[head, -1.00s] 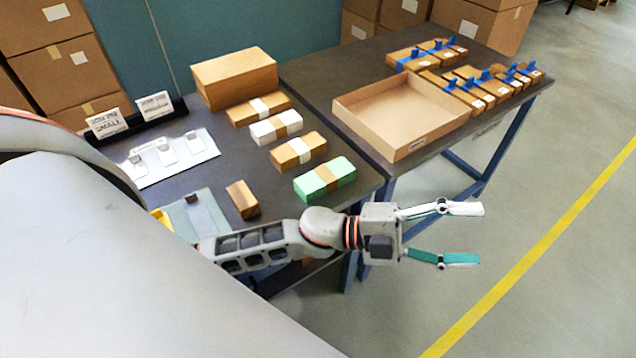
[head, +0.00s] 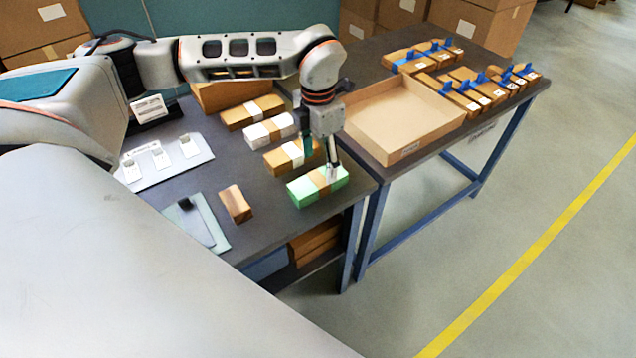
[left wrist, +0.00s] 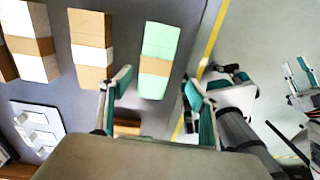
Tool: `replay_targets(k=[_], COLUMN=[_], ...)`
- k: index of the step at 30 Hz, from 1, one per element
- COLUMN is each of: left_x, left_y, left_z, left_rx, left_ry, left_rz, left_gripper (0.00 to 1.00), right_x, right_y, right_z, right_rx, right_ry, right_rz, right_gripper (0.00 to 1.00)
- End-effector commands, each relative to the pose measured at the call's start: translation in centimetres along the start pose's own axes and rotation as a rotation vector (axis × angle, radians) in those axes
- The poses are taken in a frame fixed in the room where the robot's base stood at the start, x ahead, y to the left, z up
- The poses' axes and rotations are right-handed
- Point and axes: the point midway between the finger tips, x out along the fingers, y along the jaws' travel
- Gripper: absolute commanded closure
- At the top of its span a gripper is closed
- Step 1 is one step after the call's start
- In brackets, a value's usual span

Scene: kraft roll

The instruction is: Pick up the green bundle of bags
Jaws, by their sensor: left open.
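The green bundle of bags (head: 303,191) with a brown band lies near the front right corner of the dark table. In the left wrist view the green bundle (left wrist: 158,45) lies ahead of the fingers, roughly between their lines. My left gripper (head: 320,162) points down over the bundle, fingers spread apart and empty. In the head view one finger overlaps the bundle's far side; I cannot tell whether it touches. The left gripper's open fingers also show in the left wrist view (left wrist: 157,86). My right gripper does not show in the head view.
A brown bundle (head: 279,163), a white bundle (head: 256,136) and another brown bundle (head: 240,116) lie behind the green one. A small wooden block (head: 235,204) lies to its left. An open cardboard tray (head: 392,152) stands on the table to the right, with several blue-tagged packs behind.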

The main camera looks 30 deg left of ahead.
Motion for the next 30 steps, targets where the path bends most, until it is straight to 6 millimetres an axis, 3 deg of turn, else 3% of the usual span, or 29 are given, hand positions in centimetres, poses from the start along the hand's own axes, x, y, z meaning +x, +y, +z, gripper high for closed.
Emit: replay_targets(k=[3,11,21,30], left_x=[0.2,2.8,7.0,7.4], left_y=[1.0,1.0,0.8,0.9], left_z=[-0.1,-0.1,0.0,0.1], left_rx=[-0.014,-0.015,-0.014,-0.014], left_ry=[0.004,0.005,0.003,0.002], left_rz=[0.028,0.026,0.025,0.026], left_gripper=[0.39,0.39,0.39,0.42], right_x=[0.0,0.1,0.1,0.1], right_y=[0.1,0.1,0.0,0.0], right_z=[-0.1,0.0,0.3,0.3], right_rx=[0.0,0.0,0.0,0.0], right_ry=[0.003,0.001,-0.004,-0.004], right_rz=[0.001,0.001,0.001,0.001], right_gripper=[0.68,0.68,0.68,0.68])
